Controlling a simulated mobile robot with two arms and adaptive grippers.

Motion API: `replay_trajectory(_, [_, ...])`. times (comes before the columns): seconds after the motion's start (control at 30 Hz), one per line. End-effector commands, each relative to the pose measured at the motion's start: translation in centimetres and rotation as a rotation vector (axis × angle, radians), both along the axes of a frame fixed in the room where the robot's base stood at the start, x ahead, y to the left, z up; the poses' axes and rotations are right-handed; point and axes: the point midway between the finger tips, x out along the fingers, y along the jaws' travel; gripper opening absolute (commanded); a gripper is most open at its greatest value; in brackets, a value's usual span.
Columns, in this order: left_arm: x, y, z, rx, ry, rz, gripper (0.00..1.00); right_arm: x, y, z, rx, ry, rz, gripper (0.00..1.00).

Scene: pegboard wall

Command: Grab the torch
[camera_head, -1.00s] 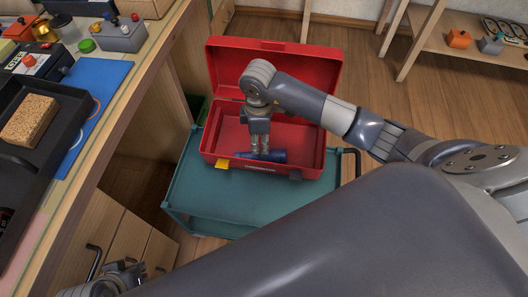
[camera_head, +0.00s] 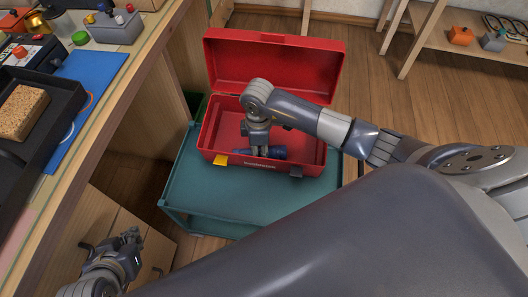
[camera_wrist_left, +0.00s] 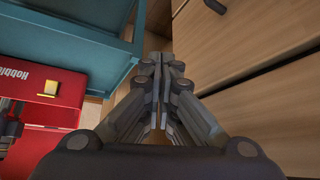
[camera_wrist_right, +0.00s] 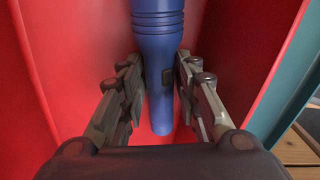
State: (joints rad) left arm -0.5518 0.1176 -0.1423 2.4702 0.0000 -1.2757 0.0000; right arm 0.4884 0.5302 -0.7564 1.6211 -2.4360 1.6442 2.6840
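The blue torch (camera_head: 277,154) lies in the red toolbox (camera_head: 312,163), near its front wall. My right gripper (camera_head: 259,152) points down into the toolbox with its fingers around the torch's body. In the right wrist view the torch (camera_wrist_right: 158,45) runs between the two fingers (camera_wrist_right: 157,65), which sit close to its sides. They look open, with gaps beside the narrower part; contact at the tips is hard to tell. My left gripper (camera_head: 132,238) is by the wooden drawers, away from the toolbox. In the left wrist view its fingers (camera_wrist_left: 160,60) are together and empty.
The toolbox stands on a teal cart (camera_head: 240,205) with its lid (camera_head: 272,68) raised behind. A wooden workbench with a black tray (camera_head: 50,118) and a sponge (camera_head: 22,112) is at left. Drawers (camera_wrist_left: 245,50) are close beside my left gripper. A low shelf (camera_head: 445,62) stands back right.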

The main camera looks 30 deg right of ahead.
Motion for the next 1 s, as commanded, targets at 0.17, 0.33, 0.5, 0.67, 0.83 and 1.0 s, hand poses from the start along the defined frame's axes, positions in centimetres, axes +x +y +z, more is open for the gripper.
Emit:
replay_trajectory(0.17, [0.0, 0.0, 0.0, 0.000, 0.001, 0.000, 0.00, 0.0, 0.0, 0.0, 0.000, 0.000, 0.000, 0.17])
replay_trajectory(0.33, [0.0, 0.0, 0.0, 0.000, 0.002, 0.000, 0.00, 0.0, 0.0, 0.1, 0.000, -0.001, 0.000, 0.00])
replay_trajectory(0.5, [0.0, 0.0, 0.0, 0.000, 0.001, 0.000, 0.00, 0.0, 0.0, 0.1, 0.000, -0.001, 0.000, 0.00])
replay_trajectory(0.67, [-0.8, 0.3, -0.2, 0.008, 0.039, 0.003, 0.00, 0.1, 0.0, 0.8, 0.001, -0.003, 0.000, 0.00])
replay_trajectory(0.83, [-3.9, 1.3, -1.2, 0.038, 0.179, 0.015, 0.00, 0.1, 0.0, 2.7, 0.001, -0.004, 0.001, 0.00])
replay_trajectory(1.0, [-7.4, 2.3, -1.5, 0.068, 0.331, 0.027, 0.00, 0.1, 0.0, 5.9, 0.001, -0.004, 0.000, 0.00])
